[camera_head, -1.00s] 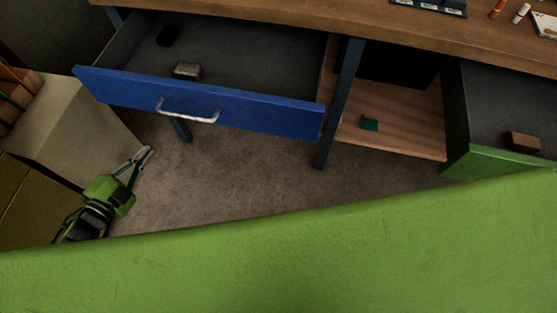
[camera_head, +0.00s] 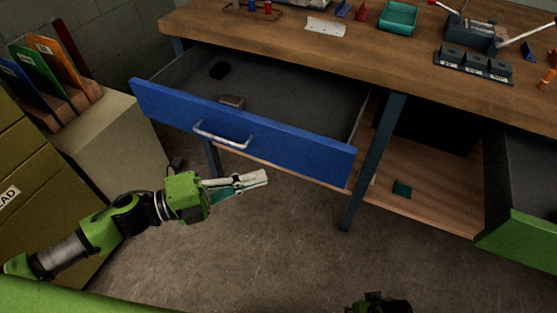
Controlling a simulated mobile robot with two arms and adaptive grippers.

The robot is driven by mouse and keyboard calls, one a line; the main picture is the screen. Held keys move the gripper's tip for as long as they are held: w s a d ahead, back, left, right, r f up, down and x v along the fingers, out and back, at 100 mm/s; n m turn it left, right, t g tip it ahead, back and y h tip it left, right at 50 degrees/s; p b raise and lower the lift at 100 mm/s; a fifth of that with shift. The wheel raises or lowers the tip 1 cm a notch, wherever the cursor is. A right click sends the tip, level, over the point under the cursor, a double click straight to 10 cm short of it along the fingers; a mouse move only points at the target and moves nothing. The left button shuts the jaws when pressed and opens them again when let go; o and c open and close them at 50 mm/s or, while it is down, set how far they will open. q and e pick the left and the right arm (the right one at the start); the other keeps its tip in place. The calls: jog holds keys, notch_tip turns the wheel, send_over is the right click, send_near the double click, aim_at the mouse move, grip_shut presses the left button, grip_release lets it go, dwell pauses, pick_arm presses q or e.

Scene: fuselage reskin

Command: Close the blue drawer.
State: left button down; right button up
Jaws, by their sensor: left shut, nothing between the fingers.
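The blue drawer (camera_head: 300,149) stands pulled out from under the wooden workbench (camera_head: 300,55). Its metal handle (camera_head: 222,138) is on the front panel. My left gripper (camera_head: 262,177) is shut and empty, below and in front of the handle, and does not appear to touch the drawer. My right gripper's fingers are not visible; only a dark and green part of that arm shows at the bottom edge.
A green drawer (camera_head: 520,240) also stands open at the right. A bench leg (camera_head: 372,165) separates it from the blue drawer. A pale cabinet (camera_head: 115,140) with folders and an olive cabinet (camera_head: 30,175) stand at left. The floor (camera_head: 260,250) before the drawer is clear.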

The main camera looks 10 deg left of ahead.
aim_at(296, 156)
pick_arm(q)
jog(key=shift+w+d, duration=1.15)
jog(key=shift+w, duration=0.25)
jog(key=shift+w+d, duration=1.1)
jog(key=shift+w, duration=0.25)
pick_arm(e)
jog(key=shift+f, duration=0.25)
